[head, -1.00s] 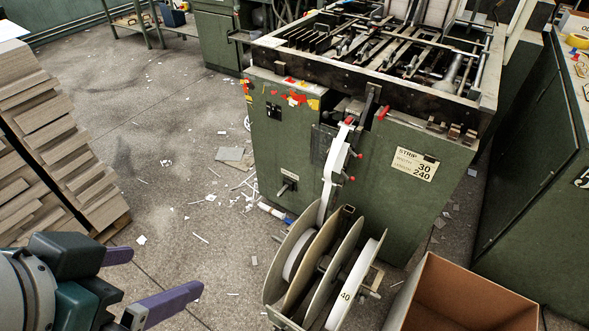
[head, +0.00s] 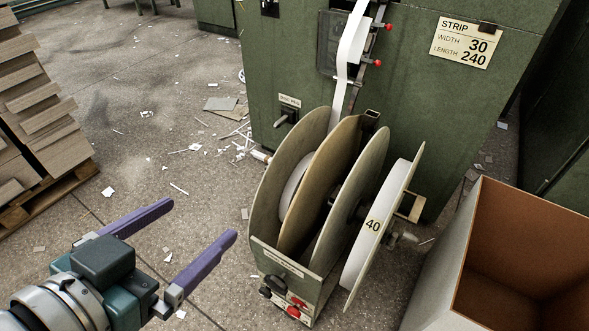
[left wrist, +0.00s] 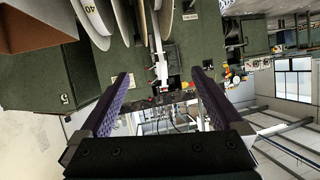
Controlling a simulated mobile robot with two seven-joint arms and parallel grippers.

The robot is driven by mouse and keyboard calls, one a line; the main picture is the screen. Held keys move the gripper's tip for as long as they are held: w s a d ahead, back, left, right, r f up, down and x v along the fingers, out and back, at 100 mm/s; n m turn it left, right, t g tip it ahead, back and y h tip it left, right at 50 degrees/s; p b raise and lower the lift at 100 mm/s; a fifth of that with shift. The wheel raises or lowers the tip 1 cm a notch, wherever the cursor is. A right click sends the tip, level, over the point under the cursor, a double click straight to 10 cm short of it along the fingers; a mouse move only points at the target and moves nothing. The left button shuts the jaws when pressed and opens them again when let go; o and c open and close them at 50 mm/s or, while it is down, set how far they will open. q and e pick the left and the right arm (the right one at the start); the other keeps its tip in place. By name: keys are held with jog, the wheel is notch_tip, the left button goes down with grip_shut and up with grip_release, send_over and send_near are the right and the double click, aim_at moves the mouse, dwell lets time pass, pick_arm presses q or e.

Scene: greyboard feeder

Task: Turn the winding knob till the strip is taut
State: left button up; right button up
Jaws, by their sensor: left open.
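The white strip (head: 342,77) runs up from the left reel of the reel stand (head: 283,258) to the green machine, with a bend partway. I cannot tell which is the winding knob. My left gripper (head: 203,219) is open and empty, left of the stand and apart from it. In the left wrist view its fingers (left wrist: 161,74) are spread. My right gripper is not in view.
A white reel marked 40 (head: 377,225) is on the stand's right side. An open cardboard box (head: 441,256) stands to its right. Stacked greyboard (head: 45,112) on a pallet is at the left. The floor between has paper scraps.

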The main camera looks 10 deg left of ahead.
aim_at(274, 287)
pick_arm(q)
notch_tip(274, 287, down, 33)
jog(key=s+d+m+t+h+b, duration=0.2)
jog(key=s+t+h+b, duration=0.15)
jog(key=b, duration=2.85)
jog(key=shift+t+h, duration=0.25)
jog(key=shift+h, duration=0.1)
jog(key=b+x, duration=0.4)
jog(key=x, duration=0.6)
jog(key=shift+w+d, duration=0.1)
jog(key=shift+w, duration=0.25)
jog(key=shift+c, duration=0.4)
